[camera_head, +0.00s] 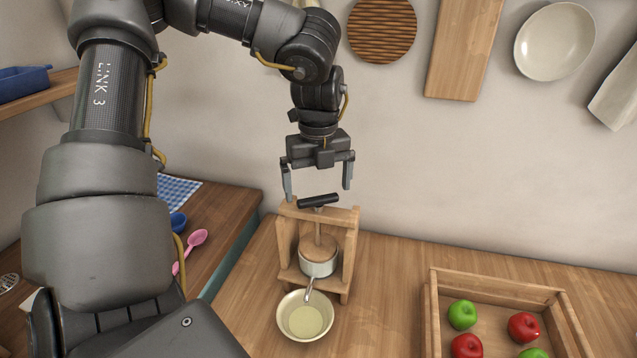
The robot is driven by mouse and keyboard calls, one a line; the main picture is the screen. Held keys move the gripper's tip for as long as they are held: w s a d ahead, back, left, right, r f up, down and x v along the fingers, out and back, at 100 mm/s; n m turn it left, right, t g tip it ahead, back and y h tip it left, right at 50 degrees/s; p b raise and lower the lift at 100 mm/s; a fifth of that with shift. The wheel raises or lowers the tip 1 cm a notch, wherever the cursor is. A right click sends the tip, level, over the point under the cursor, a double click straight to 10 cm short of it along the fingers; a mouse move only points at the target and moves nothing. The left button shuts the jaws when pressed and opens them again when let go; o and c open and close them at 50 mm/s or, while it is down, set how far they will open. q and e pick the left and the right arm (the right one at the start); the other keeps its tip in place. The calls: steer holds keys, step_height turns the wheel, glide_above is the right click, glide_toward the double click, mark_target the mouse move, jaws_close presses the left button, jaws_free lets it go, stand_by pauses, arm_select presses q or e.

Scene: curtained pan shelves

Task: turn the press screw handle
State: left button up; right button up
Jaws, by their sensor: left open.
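The wooden press (350,238) stands upright on the counter in the middle of the view. Its black screw handle (318,201) is a short bar on top of the screw, lying nearly level across the picture. A round wooden plate (320,247) sits in the metal pot (319,266) inside the frame. My left gripper (318,196) points down over the handle with its two fingers spread apart. One finger hangs to the left of the bar and the other to the right. It appears empty; contact with the handle cannot be told. My right gripper is not in view.
A cream bowl (283,318) with pale liquid stands in front of the press under its spout. A wooden crate (497,284) with red and green apples is at the lower right. A pink spoon (197,239) and blue checked cloth (178,191) lie at left. The counter between press and crate is clear.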

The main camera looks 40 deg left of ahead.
arm_select(q)
steer(key=shift+r+p, duration=0.35)
steer(key=shift+r, duration=0.35)
steer(key=shift+r+p, duration=1.25)
steer(key=shift+r, duration=1.05)
steer(key=shift+f, duration=0.1)
